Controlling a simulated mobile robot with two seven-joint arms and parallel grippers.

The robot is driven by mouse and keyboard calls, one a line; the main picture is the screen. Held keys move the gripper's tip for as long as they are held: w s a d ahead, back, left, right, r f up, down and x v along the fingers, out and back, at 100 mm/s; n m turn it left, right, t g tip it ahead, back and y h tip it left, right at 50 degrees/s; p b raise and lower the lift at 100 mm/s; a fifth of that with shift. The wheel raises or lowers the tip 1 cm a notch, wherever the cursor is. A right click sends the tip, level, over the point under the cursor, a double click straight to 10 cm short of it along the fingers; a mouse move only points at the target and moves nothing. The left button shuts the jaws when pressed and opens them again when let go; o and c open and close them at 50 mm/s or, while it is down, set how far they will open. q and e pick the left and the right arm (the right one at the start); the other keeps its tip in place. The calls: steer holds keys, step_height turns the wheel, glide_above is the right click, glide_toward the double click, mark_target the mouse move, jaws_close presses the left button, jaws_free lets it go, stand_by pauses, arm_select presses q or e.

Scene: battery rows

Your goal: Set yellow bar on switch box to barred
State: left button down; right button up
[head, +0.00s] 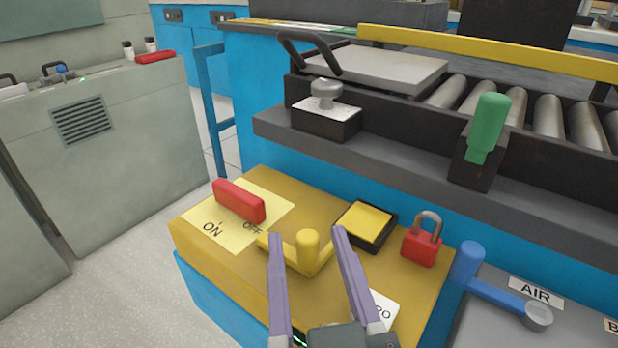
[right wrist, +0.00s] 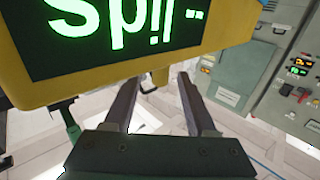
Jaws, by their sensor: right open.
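The yellow switch box (head: 205,255) stands at lower centre of the head view. Its yellow bar (head: 318,264) is bent, with an upright rounded knob (head: 308,248) at the bend. A red handle (head: 238,201) lies on a pale plate marked ON and OFF. My right gripper (head: 307,235) is open; in the picture its fingers lie on either side of the knob. I cannot tell whether they touch it. Those fingers also show apart in the right wrist view (right wrist: 160,80). The gripper hides part of the box's front. My left gripper is not in view.
On the box are a yellow square button (head: 363,222), a red padlock (head: 422,243) and a partly hidden white card (head: 384,308). A blue lever (head: 500,292) marked AIR is at right. A roller conveyor (head: 485,95) runs behind. A green-lettered screen (right wrist: 110,35) fills the wrist view's upper left.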

steer(key=shift+w+a, duration=0.15)
steer(key=shift+w, duration=0.75)
jaws_close()
stand_by(0.8)
